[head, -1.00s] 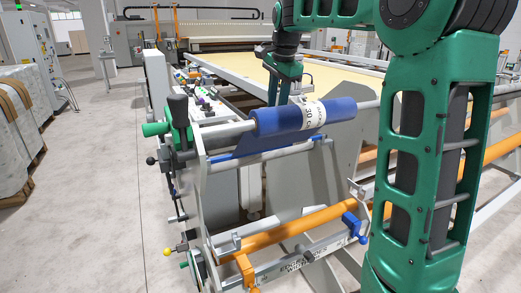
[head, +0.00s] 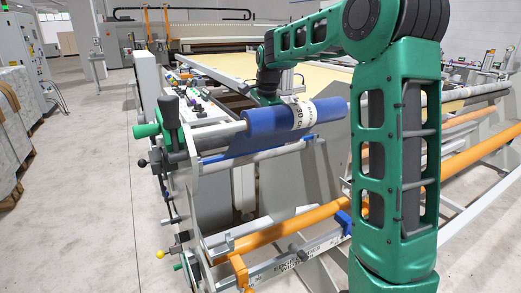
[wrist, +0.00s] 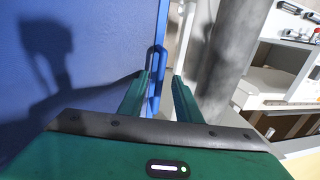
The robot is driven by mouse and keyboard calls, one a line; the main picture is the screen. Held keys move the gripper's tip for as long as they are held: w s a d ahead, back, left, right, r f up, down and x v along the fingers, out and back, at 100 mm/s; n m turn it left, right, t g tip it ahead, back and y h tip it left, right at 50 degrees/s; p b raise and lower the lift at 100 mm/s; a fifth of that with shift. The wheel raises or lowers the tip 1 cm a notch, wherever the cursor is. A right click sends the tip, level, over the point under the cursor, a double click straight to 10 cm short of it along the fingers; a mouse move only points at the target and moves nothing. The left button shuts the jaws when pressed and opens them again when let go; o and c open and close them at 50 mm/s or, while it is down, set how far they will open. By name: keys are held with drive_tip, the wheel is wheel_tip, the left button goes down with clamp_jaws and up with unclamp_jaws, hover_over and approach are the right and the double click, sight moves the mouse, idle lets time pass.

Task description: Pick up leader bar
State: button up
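My gripper (wrist: 163,72) is open in the wrist view, its two green fingers apart. A narrow blue bar end with a long slot (wrist: 156,75), which looks like the leader bar, shows between the fingers, close to the left one. I cannot tell whether they touch. A broad blue sheet (wrist: 100,30) fills the left of that view, with my gripper's shadow on it. In the head view my arm reaches down behind the blue roll (head: 262,122) with a white label. My fingertips are hidden there. A blue strip (head: 214,158) shows below the roll.
A grey roller (wrist: 232,45) stands close right of my fingers in the wrist view. The grey end frame (head: 185,185) with levers and orange rails (head: 275,232) surrounds the roll. A pale yellow bed (head: 325,78) lies behind.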

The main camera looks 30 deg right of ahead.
drive_tip(key=shift+w+f, duration=0.15)
drive_tip(key=shift+f, duration=0.75)
clamp_jaws()
drive_tip(key=shift+r, duration=0.1)
